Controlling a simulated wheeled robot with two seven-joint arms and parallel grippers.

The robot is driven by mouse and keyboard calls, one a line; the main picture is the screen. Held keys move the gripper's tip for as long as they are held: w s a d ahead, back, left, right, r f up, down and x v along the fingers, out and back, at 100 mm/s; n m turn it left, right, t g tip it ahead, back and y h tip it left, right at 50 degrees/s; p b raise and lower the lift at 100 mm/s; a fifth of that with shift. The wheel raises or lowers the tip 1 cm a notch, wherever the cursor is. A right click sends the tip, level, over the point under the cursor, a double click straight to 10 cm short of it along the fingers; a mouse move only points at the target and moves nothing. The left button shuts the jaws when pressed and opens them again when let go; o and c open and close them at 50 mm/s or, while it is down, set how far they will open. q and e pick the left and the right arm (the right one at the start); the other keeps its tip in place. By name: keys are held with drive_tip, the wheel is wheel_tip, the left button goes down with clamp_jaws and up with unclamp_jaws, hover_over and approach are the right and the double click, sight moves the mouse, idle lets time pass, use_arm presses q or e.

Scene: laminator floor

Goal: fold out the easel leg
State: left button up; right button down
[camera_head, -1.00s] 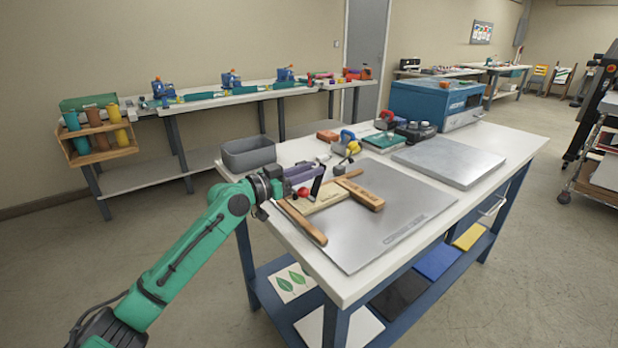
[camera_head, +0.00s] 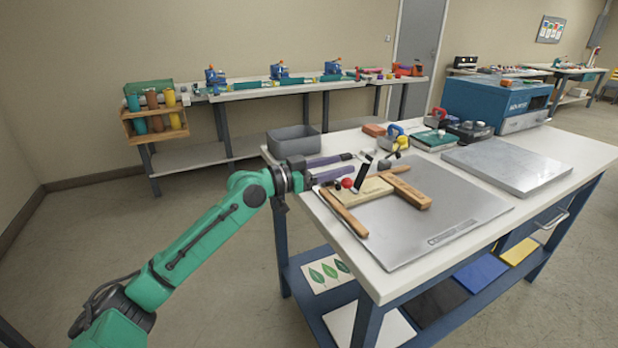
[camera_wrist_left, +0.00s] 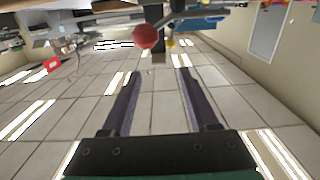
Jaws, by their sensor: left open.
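The easel lies on a grey metal plate (camera_head: 455,205) as light wooden bars (camera_head: 408,192). A dark, slim leg (camera_head: 364,165) stands up tilted from it, with a red ball (camera_head: 347,183) beside its lower part. In the left wrist view, the red ball (camera_wrist_left: 145,36) shows beyond the open fingers (camera_wrist_left: 158,72). My right gripper is not in view.
A grey bin (camera_head: 293,142) stands behind my gripper. A wooden block (camera_head: 374,130), a yellow-and-blue tool (camera_head: 400,138) and a flat metal slab (camera_head: 507,165) lie farther back. A blue machine (camera_head: 495,103) stands at the far end. The plate's front right part is clear.

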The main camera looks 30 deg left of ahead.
use_arm(q)
drive_tip(key=b+v, duration=0.2)
drive_tip(key=v, duration=0.7)
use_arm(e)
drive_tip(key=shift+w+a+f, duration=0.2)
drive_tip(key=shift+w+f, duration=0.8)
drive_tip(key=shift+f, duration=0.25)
use_arm(q)
drive_tip(key=shift+s, duration=0.1)
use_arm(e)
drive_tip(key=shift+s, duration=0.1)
